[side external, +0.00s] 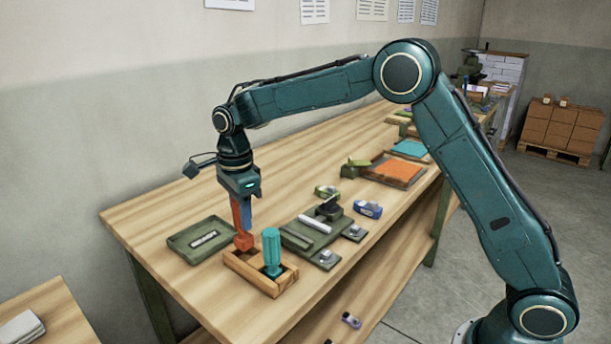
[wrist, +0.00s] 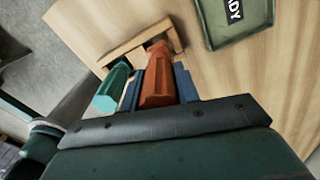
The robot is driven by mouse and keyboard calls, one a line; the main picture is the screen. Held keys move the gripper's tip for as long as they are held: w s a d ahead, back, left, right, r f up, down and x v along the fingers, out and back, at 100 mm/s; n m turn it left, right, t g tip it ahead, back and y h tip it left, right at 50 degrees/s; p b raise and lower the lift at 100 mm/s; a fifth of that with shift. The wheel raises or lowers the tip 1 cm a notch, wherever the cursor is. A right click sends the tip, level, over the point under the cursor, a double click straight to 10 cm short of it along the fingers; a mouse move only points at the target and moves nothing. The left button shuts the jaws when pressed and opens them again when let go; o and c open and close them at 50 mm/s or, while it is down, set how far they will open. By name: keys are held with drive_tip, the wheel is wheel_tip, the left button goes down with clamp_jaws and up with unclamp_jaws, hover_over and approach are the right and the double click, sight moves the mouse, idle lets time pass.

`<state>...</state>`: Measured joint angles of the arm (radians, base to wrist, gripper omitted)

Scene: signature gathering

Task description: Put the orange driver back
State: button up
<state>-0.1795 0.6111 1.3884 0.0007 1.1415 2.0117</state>
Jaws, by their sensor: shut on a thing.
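The orange driver (side external: 243,241) is upright between the blue fingers of my gripper (side external: 242,215). In the wrist view the orange driver (wrist: 158,85) sits between both fingers (wrist: 155,88), which are shut on it. Its lower end is at the far-left slot of the wooden rack (side external: 278,286); I cannot tell whether it rests on the bottom. The rack (wrist: 118,50) also shows in the wrist view. A teal driver (side external: 271,250) stands in the rack beside the orange one, and it shows in the wrist view (wrist: 113,88).
A green tray (side external: 190,243) with a label lies left of the rack. A dark green board (side external: 297,240) with a white bar and metal clips lies to the right. Small blue (side external: 368,209) and green items lie beyond it. Bare wood lies in front of the tray.

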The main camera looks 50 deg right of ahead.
drive_tip(key=shift+f, duration=2.1)
drive_tip(key=shift+f, duration=0.15)
drive_tip(key=o, duration=1)
wheel_tip(320, 180, up, 12)
drive_tip(key=shift+f, duration=0.1)
drive_tip(key=shift+r, duration=0.3)
drive_tip(key=shift+s, duration=0.1)
